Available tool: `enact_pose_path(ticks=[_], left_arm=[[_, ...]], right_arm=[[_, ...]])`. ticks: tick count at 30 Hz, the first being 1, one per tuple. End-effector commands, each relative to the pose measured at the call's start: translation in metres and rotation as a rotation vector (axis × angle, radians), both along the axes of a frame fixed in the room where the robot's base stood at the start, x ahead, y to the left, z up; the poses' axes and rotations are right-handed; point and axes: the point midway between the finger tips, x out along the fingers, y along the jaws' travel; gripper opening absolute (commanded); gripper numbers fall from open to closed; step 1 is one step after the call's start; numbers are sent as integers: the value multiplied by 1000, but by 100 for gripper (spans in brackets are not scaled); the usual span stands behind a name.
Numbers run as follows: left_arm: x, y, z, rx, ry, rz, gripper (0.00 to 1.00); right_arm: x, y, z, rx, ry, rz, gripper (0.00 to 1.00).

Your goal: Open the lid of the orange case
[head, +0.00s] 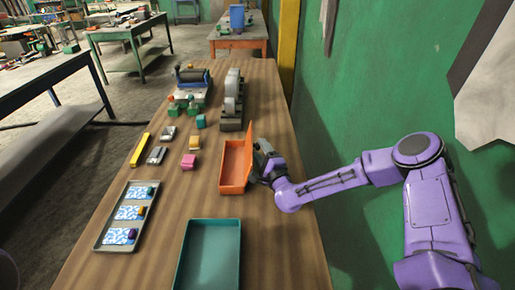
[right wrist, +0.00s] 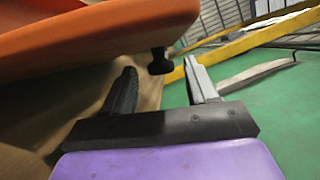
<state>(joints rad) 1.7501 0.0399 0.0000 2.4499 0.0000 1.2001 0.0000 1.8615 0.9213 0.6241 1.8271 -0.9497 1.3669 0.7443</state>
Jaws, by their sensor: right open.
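The orange case (head: 233,189) stands on the wooden table with its inside showing. Its orange lid (head: 249,152) stands raised, roughly upright, along the case's right side. I cannot tell whether a finger touches the lid. My left gripper is out of view.
A teal tray (head: 238,255) stands in front of the case. A grey tray with patterned cards (head: 101,241) lies to the left. Small blocks, a yellow bar (head: 140,150) and a grey machine (head: 231,122) stand farther back. A green wall (head: 350,100) runs along the right.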

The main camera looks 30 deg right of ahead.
Motion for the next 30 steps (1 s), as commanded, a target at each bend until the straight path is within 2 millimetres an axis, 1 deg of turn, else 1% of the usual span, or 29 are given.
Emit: enact_pose_path(ticks=[3,11,12,14,15,16,17,20,24,27,30], left_arm=[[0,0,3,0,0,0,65],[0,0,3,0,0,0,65],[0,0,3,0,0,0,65],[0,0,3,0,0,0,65],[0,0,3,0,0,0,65],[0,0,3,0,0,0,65],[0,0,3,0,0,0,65],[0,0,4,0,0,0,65],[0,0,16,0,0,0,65],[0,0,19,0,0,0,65],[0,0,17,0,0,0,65]], right_arm=[[9,-1,1,0,0,-1,58],[11,-1,1,0,0,0,58],[11,-1,1,0,0,0,45],[11,-1,1,0,0,1,25],[11,0,1,0,0,1,12],[12,0,1,0,0,1,2],[11,0,1,0,0,1,0],[12,0,2,-6,2,2,0],[16,10,14,-132,61,3,0],[18,13,14,-202,97,2,0],[18,13,12,-213,103,0,0]])
